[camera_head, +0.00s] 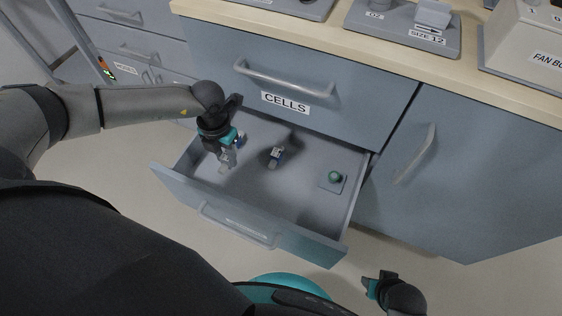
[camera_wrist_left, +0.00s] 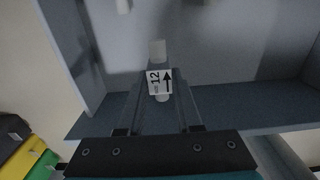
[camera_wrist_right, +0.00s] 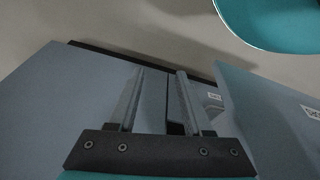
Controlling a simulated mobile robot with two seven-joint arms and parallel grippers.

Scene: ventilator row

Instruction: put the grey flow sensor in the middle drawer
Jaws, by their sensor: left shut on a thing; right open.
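The flow sensor, a pale grey cylinder with a white label marked 12 and an arrow, is between my left fingers in the left wrist view (camera_wrist_left: 160,53). My left gripper (camera_head: 228,158) is shut on it, above the left part of an open drawer (camera_head: 301,196). This drawer is under the one labelled CELLS; its own label is not readable. The sensor is partly hidden by the gripper in the head view. My right gripper (camera_head: 372,286) is open and empty, low in front of the cabinet; its spread fingers show in the right wrist view (camera_wrist_right: 156,100).
In the drawer lie a small blue and white item (camera_head: 276,155) and a teal knob on a grey plate (camera_head: 335,177). The closed CELLS drawer (camera_head: 310,85) overhangs its back. The drawer floor between items is bare.

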